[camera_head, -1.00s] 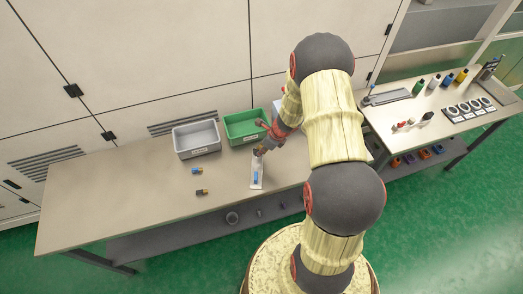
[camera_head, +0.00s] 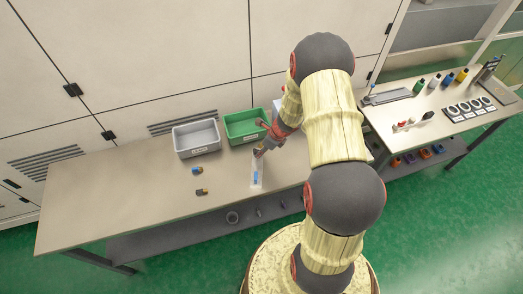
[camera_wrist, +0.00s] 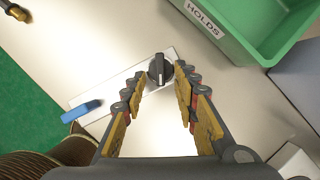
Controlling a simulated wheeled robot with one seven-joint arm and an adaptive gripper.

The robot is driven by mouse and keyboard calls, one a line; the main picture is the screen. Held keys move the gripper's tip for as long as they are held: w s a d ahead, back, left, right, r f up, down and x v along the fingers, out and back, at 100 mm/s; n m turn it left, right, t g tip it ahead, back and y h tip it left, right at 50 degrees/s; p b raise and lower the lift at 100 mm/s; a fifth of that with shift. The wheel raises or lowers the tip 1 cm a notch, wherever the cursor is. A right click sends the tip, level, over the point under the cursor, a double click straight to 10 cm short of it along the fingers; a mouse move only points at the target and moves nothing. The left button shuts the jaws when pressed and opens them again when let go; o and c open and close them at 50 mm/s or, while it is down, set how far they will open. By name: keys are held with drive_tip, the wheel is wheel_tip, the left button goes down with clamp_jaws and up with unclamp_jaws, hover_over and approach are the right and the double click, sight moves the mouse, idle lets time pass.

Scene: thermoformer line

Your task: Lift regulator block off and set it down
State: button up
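A white plate (camera_wrist: 115,95) on the bench carries a black round piece with a raised grip (camera_wrist: 159,69), perhaps the regulator block, and a blue block (camera_wrist: 81,111) towards its other end. In the head view the plate (camera_head: 257,168) and blue block (camera_head: 256,177) lie below my gripper (camera_head: 259,152), which hides the black piece there. In the wrist view my gripper (camera_wrist: 159,74) is open, its two fingers on either side of the black piece with gaps to it. I cannot tell how far above it the tips are.
A green bin (camera_wrist: 228,45) marked HOLDS stands behind the plate, with a grey bin (camera_head: 196,139) left of it. Two small dark fittings, one blue-topped (camera_head: 196,170), one orange-tipped (camera_head: 201,192), lie left of the plate. The bench's left end is clear.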

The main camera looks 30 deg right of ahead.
drive_tip(key=v, duration=1.2)
idle(0.4)
drive_tip(key=s+a+r+n+t+h+b, duration=0.1)
drive_tip(key=s+a+r+n+b, duration=0.3)
drive_tip(key=s+a+r+n, duration=0.5)
drive_tip(key=s+a+r+n+h+b, duration=0.1)
drive_tip(key=s+a+r+n+b, duration=0.3)
drive_tip(key=s+a+r+n, duration=0.6)
wheel_tip(320, 180, up, 4)
drive_tip(key=a+n, duration=0.1)
drive_tip(key=n, duration=1)
drive_tip(key=shift+a+t, duration=0.25)
drive_tip(key=shift+t, duration=0.15)
drive_tip(key=shift+s, duration=0.15)
